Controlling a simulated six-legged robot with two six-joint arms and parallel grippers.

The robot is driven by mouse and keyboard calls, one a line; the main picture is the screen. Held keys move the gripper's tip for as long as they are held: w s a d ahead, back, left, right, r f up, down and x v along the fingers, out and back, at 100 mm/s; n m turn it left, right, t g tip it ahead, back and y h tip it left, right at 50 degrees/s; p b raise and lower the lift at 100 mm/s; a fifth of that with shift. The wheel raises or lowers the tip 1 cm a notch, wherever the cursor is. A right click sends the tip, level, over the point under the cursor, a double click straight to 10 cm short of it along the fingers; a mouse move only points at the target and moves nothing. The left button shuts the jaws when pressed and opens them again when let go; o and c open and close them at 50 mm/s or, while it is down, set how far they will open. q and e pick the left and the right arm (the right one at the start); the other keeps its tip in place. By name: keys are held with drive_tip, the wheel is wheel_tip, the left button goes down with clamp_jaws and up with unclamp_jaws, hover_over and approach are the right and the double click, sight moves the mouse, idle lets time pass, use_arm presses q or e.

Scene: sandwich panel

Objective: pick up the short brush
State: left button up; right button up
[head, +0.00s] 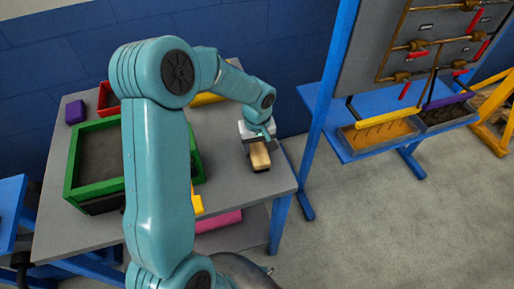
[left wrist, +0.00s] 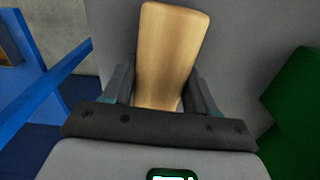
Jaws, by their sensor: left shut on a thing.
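The short brush shows as a light wooden handle (head: 260,155) at the right part of the grey table in the head view. In the left wrist view the same wooden piece (left wrist: 168,50) stands out between the two dark fingers. My left gripper (head: 256,139) is shut on it, with a finger on each side. The bristles are not visible in either view. I cannot tell whether the brush touches the tabletop or is just above it. My right gripper is not in view.
A green-rimmed box (head: 70,172) stands on the left of the grey table (head: 222,135). A red bin (head: 104,100) and a purple block (head: 75,112) are behind it. A blue-framed panel (head: 345,75) with pipes and trays stands to the right, across a floor gap.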

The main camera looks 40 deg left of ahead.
sight(257, 147)
use_arm(q)
wheel_tip(257, 147, up, 20)
drive_tip(key=shift+p, duration=0.45)
drive_tip(key=o, duration=0.5)
drive_tip(key=shift+f, duration=0.1)
drive_tip(key=c, duration=0.4)
drive_tip(key=shift+o, duration=0.2)
drive_tip(key=shift+s+d, duration=0.1)
